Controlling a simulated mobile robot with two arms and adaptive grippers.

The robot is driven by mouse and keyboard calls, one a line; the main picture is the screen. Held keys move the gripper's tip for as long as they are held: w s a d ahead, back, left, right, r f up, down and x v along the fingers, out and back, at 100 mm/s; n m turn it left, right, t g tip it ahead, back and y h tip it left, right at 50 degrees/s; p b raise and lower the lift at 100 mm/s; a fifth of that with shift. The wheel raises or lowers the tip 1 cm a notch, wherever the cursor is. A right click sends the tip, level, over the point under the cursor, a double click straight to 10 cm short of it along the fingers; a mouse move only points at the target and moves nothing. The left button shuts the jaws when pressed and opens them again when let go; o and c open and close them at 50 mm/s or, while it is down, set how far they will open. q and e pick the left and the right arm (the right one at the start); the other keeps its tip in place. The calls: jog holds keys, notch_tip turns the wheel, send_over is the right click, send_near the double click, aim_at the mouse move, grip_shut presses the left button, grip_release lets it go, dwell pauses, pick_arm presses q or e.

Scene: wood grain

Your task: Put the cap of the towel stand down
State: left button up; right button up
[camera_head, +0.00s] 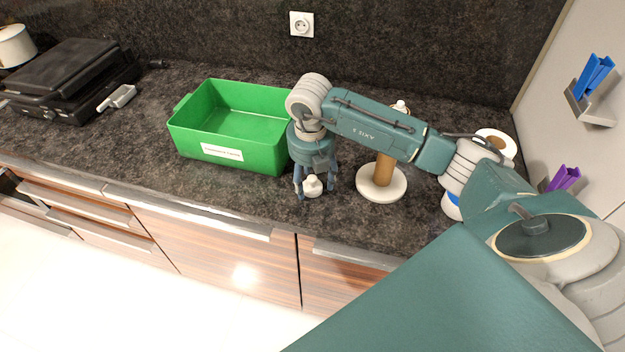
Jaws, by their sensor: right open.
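The towel stand has a round white base (368,190) and a brown upright roll or post (384,168). A small white knob-like top (400,105) shows above my right arm, which hides the middle of the stand. A small white cap (312,186) is on the dark counter, left of the stand base. My right gripper (314,190) points down over this cap, its fingers apart on either side of it. I cannot tell whether the fingers touch the cap. My left gripper is not in view.
A green open box (185,135) stands just left of my right gripper. A white paper roll (497,143) stands at the right, partly behind my arm. A black grill (75,75) is at the far left. The counter's front edge is close to the gripper.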

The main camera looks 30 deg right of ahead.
aim_at(312, 191)
notch_tip(312, 191, up, 12)
jog(key=s+a+b, duration=0.1)
jog(key=b, duration=0.1)
jog(key=shift+f, duration=0.2)
dwell(0.4)
